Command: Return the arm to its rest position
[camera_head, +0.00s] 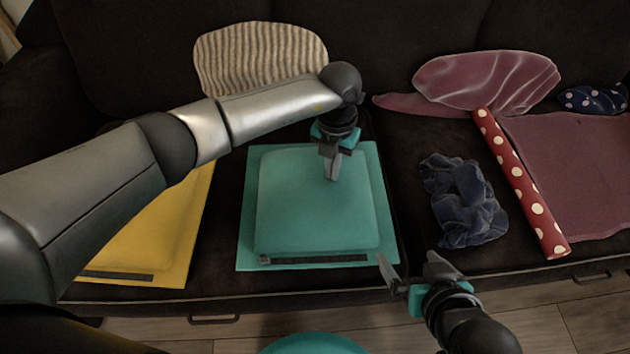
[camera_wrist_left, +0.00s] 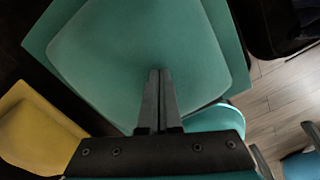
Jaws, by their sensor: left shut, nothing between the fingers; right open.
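My left arm (camera_head: 90,190) reaches in from the left across the sofa. My left gripper (camera_head: 333,176) is shut and empty, with its fingers pointing down over the teal cushion (camera_head: 310,215). In the left wrist view its two fingers (camera_wrist_left: 160,75) are together in front of the teal cushion (camera_wrist_left: 130,50); I cannot tell whether they touch it. My right gripper (camera_head: 412,268) is open and empty, near the sofa's front edge, right of the teal cushion's lower corner.
A yellow cushion (camera_head: 160,235) lies under my left arm. A striped pillow (camera_head: 260,60) stands against the backrest. A dark blue crumpled cloth (camera_head: 463,200), a red dotted roll (camera_head: 520,180) and a mauve cloth (camera_head: 580,165) lie to the right. Part of a teal round object (camera_head: 313,344) shows at the bottom.

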